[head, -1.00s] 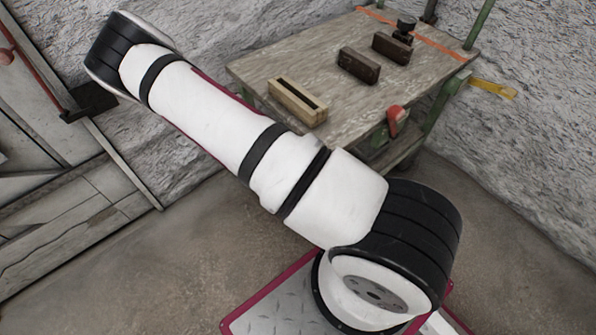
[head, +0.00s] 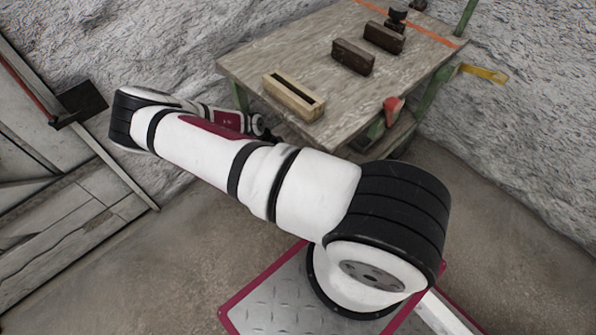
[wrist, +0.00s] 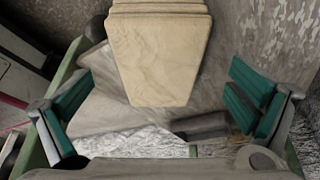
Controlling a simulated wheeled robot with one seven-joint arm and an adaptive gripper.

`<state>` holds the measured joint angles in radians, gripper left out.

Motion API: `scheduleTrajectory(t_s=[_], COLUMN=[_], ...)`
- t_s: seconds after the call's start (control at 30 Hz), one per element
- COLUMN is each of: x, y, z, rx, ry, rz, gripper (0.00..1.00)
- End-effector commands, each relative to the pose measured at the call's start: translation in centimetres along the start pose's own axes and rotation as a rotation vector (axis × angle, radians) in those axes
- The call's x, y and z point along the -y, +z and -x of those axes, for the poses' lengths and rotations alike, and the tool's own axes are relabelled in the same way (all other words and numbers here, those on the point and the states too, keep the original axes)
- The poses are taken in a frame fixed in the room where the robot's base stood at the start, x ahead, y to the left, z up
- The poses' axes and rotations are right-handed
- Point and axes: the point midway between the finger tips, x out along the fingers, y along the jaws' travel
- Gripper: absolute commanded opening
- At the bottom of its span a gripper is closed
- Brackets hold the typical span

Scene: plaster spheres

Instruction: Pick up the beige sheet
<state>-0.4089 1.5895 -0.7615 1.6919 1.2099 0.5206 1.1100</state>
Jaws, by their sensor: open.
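In the wrist view a beige, wood-grained piece (wrist: 160,55) hangs into the picture from the top middle. It narrows downward and has stepped layers at its upper edge. I cannot tell for sure that it is the beige sheet. My gripper (wrist: 162,98) is open, with teal pads left and right of this piece and clear gaps on both sides. In the head view my gripper (head: 259,126) is small, by the table's left front edge, partly hidden. A pale wooden block with a dark slot (head: 293,97) lies on the table near that edge. No flat sheet is clear there.
The worn wooden table (head: 300,50) has green legs. Two dark brown blocks (head: 353,57) (head: 384,37) and a black object (head: 397,18) stand toward its back right. A red-handled thing (head: 393,106) is at the front right edge. A rough wall rises behind.

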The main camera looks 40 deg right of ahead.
Motion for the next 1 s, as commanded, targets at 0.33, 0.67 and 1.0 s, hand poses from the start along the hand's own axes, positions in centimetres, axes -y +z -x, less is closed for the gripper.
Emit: scheduleTrajectory(t_s=[0.33, 0.67, 1.0], x=[0.0, -0.1, 0.0], y=[-2.8, -2.9, -2.8], z=[-1.3, -5.3, -6.2], rx=[0.001, -0.002, 0.001], ry=[0.000, 0.002, 0.000], rz=[0.001, 0.001, 0.001], gripper=[1.00, 1.00, 0.98])
